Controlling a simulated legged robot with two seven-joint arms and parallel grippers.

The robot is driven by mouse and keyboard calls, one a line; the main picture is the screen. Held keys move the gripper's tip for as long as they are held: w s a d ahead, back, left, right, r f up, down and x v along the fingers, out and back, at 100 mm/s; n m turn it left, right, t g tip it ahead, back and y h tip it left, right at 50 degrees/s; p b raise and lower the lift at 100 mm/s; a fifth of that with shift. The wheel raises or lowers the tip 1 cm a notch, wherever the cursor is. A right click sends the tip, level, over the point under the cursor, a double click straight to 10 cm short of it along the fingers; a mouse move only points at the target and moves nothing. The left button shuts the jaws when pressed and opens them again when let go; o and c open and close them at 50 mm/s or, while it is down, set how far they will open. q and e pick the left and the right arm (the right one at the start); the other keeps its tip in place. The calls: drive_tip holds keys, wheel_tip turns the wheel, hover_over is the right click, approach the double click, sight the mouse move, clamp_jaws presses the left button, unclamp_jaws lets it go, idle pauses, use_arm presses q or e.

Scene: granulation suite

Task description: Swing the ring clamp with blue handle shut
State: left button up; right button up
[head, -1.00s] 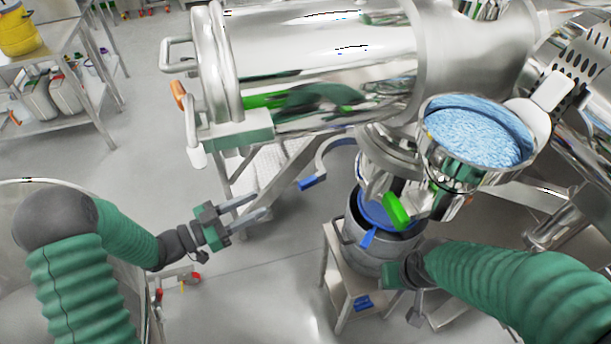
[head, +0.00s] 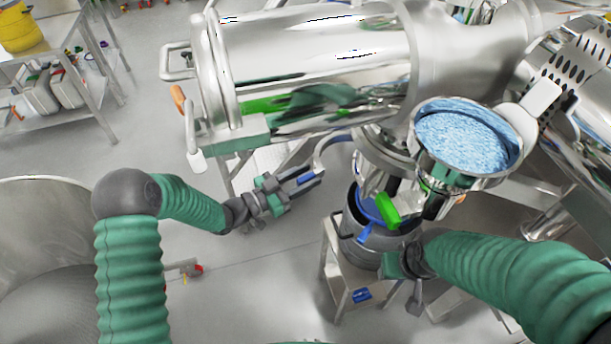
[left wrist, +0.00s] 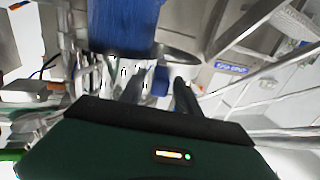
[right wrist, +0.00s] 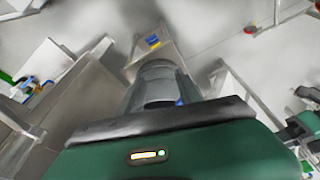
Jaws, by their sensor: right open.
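The ring clamp (head: 332,146) is a silver half-ring hanging off to the left of the vessel outlet, swung open. Its blue handle (head: 306,178) lies between the fingers of my left gripper (head: 304,180). A blue block (left wrist: 122,25) fills the top of the left wrist view. Whether the fingers press on the handle I cannot tell. My right gripper (head: 414,285) is open beside the grey drum (head: 372,245), low and right of the clamp; its fingertips are partly hidden by its own arm.
A bowl of blue granules (head: 467,140) is at right. Floor below my left gripper is clear.

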use_arm(q)
drive_tip(key=shift+d, duration=0.1)
clamp_jaws()
idle(1.1)
